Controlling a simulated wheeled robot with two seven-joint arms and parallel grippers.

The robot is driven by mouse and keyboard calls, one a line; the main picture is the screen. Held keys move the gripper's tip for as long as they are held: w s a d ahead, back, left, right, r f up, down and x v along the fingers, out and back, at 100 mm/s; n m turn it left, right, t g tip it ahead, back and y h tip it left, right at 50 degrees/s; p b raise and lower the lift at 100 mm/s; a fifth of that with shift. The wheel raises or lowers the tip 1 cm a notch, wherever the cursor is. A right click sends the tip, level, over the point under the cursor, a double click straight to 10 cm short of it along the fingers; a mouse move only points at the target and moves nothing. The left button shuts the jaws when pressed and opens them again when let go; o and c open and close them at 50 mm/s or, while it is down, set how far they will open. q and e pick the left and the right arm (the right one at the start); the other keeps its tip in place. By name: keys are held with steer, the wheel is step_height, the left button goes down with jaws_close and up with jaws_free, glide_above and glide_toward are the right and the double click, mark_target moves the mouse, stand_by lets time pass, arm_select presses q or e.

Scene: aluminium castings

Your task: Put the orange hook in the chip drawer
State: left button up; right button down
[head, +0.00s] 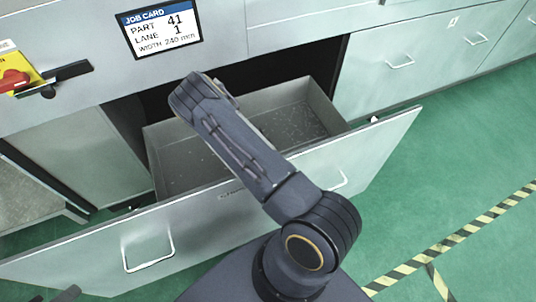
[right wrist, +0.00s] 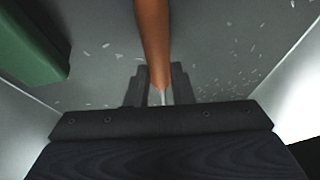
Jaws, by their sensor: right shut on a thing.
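In the right wrist view, the orange hook (right wrist: 152,40) is a long orange-brown bar running up out of the frame. My right gripper (right wrist: 161,88) is shut on its lower end. The chip drawer (head: 315,92) is pulled open in the head view, grey inside with small light chips on its floor. My right arm reaches over the drawer, and its gripper and the hook are hidden there. The right wrist view shows the chip-strewn drawer floor (right wrist: 215,50) beyond the hook, with pale walls at both sides. I cannot tell whether the hook touches the floor.
A green block-like thing (right wrist: 28,45) is at the upper left of the right wrist view. A job card (head: 160,27) and a red switch on a yellow plate (head: 15,82) are on the cabinet front. Green floor (head: 430,190) is clear at right.

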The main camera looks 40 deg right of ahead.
steer(key=shift+f+b, duration=0.45)
steer(key=shift+b, duration=0.05)
steer(key=c, duration=1.3)
jaws_free()
steer(key=shift+o, duration=0.2)
steer(key=shift+r, duration=0.1)
steer(key=shift+r+p, duration=0.3)
steer(key=shift+p, duration=0.15)
steer(key=s+a+r+n+t+y+p, duration=0.1)
steer(key=s+a+r+n+y, duration=0.3)
steer(key=r, duration=0.7)
steer(key=a+r+n+t+y+p, duration=0.1)
steer(key=a+r+n+y, duration=0.1)
steer(key=a+r, duration=0.7)
steer(key=s+a+r+n+y+p, duration=0.1)
steer(key=s+a+r+n+y, duration=0.15)
steer(key=r, duration=1.05)
steer(key=s+a+r+n+t, duration=0.3)
steer(key=s+a+r+n, duration=0.1)
steer(key=s+r+n, duration=0.6)
steer(key=s+n, duration=0.1)
steer(key=s, duration=0.1)
steer(key=shift+s+r+n, duration=0.2)
steer(key=shift+s+n, duration=0.15)
steer(key=shift+s, duration=0.05)
